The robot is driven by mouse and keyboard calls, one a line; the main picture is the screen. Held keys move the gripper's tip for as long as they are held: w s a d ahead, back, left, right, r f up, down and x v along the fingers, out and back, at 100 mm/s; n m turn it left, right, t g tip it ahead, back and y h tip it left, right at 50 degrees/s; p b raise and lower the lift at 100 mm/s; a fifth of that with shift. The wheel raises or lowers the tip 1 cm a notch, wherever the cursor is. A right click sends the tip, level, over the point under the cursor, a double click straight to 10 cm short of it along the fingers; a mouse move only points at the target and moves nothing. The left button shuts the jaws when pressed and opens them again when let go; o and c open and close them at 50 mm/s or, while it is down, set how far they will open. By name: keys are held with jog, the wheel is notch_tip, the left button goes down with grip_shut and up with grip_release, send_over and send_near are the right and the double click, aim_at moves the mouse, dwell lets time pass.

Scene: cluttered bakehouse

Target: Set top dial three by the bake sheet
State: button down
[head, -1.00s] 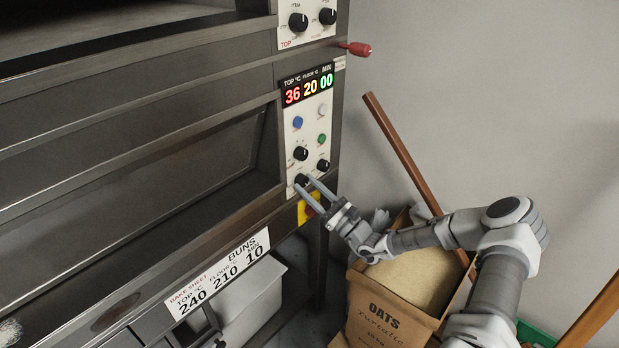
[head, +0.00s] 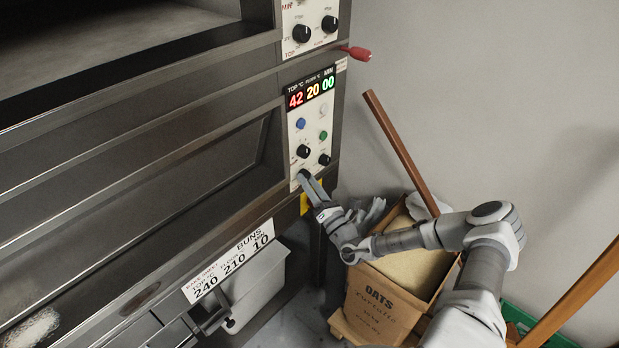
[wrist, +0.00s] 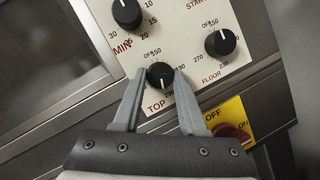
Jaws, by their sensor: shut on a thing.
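The top dial (wrist: 160,75) is a black knob marked TOP on the white panel of the lower oven deck. In the wrist view my gripper (wrist: 159,82) has one finger on each side of it and is shut on it. In the head view my gripper (head: 307,177) reaches the panel's lower end and mostly hides that dial. The display (head: 312,91) reads 42 in red under TOP, 20 in yellow under FLOOR and 00 in green under MIN. The bake sheet (head: 229,262), on the oven front below, reads BUNS, top 240, floor 210, min 10.
The MIN dial (wrist: 127,13) and FLOOR dial (wrist: 220,42) sit close to my fingers. A red on/off switch (wrist: 232,132) on a yellow plate is just below.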

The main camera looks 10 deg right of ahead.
jog(key=shift+m, duration=0.3)
jog(key=shift+c, duration=2.2)
grip_release()
jog(key=b+v, duration=0.1)
jog(key=v, duration=1.6)
jog(key=shift+s, duration=0.25)
jog(key=shift+r, duration=0.1)
